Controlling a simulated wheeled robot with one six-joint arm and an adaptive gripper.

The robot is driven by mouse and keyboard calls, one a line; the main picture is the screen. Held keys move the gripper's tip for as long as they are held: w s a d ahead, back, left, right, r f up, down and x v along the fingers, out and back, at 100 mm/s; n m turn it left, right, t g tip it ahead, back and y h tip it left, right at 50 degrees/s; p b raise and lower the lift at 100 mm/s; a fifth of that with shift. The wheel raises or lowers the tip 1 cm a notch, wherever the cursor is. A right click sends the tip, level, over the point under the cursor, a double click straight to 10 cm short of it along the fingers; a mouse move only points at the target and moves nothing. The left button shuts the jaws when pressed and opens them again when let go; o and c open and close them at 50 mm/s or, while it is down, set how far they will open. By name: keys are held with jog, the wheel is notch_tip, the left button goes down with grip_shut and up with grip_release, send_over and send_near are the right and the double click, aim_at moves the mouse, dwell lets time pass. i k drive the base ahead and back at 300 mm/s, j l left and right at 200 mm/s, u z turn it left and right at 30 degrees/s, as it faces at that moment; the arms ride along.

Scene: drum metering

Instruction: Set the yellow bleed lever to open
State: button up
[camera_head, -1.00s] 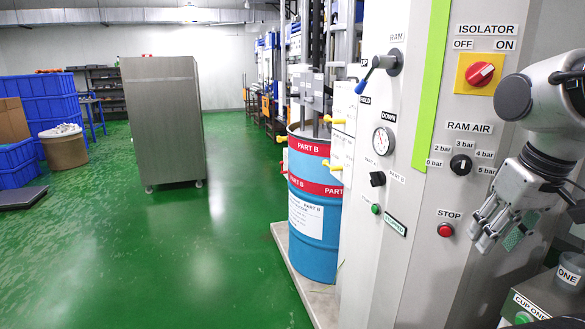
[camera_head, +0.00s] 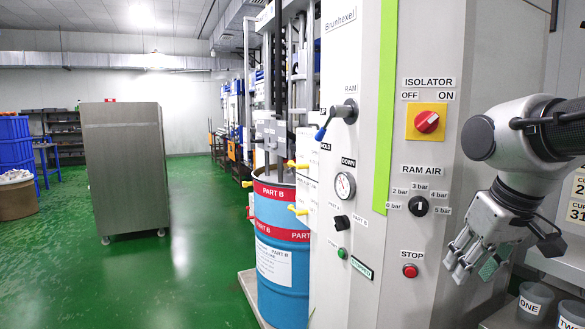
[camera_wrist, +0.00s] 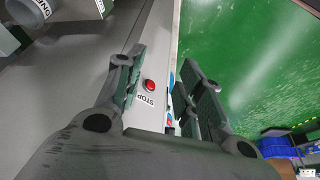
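Several yellow levers stick out beside the Part B drum: an upper one (camera_head: 297,165) and a lower one (camera_head: 298,210) at the right, with smaller ones (camera_head: 247,184) at the left. No label shows which is the bleed lever, and their open or closed positions are too small to read. My gripper (camera_head: 466,262) is at the right of the head view, in front of the cabinet near the red STOP button, well right of the levers. In the wrist view its fingers (camera_wrist: 165,92) are apart and empty, with the STOP button (camera_wrist: 150,86) seen between them.
The blue and red Part B drum (camera_head: 283,245) stands left of the grey cabinet (camera_head: 455,65). Cups (camera_head: 535,298) stand lower right.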

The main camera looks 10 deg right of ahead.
aim_at(291, 163)
jog(key=i+j, duration=0.1)
jog(key=j, duration=0.9)
jog(key=i+j, duration=0.15)
jog(key=j, duration=0.35)
jog(key=i+j, duration=0.2)
jog(key=i, duration=0.2)
jog(key=i+j, duration=0.2)
jog(key=i, duration=0.15)
jog(key=i+l, duration=0.1)
jog(key=i+z, duration=0.05)
